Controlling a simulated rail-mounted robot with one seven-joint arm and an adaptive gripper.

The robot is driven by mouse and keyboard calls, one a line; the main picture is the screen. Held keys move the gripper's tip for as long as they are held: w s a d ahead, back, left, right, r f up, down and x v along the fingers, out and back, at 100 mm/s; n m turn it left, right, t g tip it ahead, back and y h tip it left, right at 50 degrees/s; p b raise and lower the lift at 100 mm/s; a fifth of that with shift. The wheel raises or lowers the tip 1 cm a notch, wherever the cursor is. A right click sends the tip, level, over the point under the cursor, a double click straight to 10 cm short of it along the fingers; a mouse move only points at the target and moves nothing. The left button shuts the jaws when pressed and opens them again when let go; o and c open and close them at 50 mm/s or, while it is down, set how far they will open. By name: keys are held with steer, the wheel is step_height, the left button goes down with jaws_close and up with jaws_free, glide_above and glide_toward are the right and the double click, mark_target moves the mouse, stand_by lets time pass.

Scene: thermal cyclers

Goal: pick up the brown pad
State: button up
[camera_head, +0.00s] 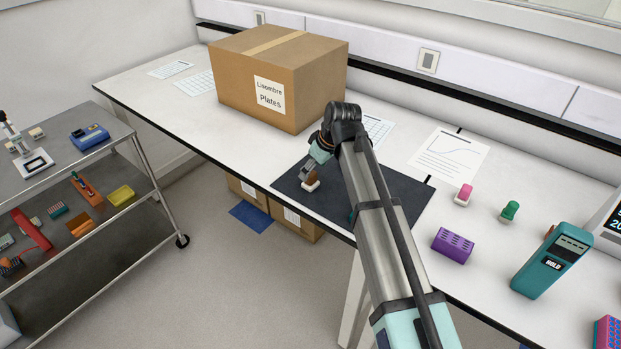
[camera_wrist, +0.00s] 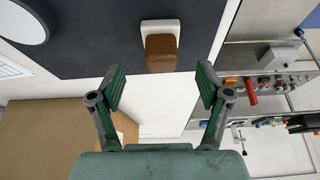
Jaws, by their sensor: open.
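The brown pad (camera_wrist: 161,54) sits on a small white base (camera_wrist: 160,26) on the dark mat (camera_wrist: 95,38) near the table's front edge. In the head view the brown pad (camera_head: 311,178) shows just below my gripper (camera_head: 306,171). In the wrist view my gripper (camera_wrist: 161,84) is open, with its two green-lined fingers apart and nothing between them. The pad lies ahead of the fingertips, between their lines, and looks clear of both fingers. The exact height of the fingers over the mat is hard to tell.
A large cardboard box (camera_head: 230,90) stands behind and left of the mat. A pink-topped piece (camera_head: 464,194), a green piece (camera_head: 510,211), a purple block (camera_head: 453,245) and a teal device (camera_head: 550,262) stand to the right. A loaded cart (camera_head: 80,160) stands at the left across a floor gap.

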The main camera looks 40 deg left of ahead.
steer(key=shift+p+x, duration=1.1)
steer(key=shift+x, duration=1.65)
steer(key=shift+s, duration=0.1)
steer(key=shift+c, duration=0.3)
steer(key=c, duration=1.2)
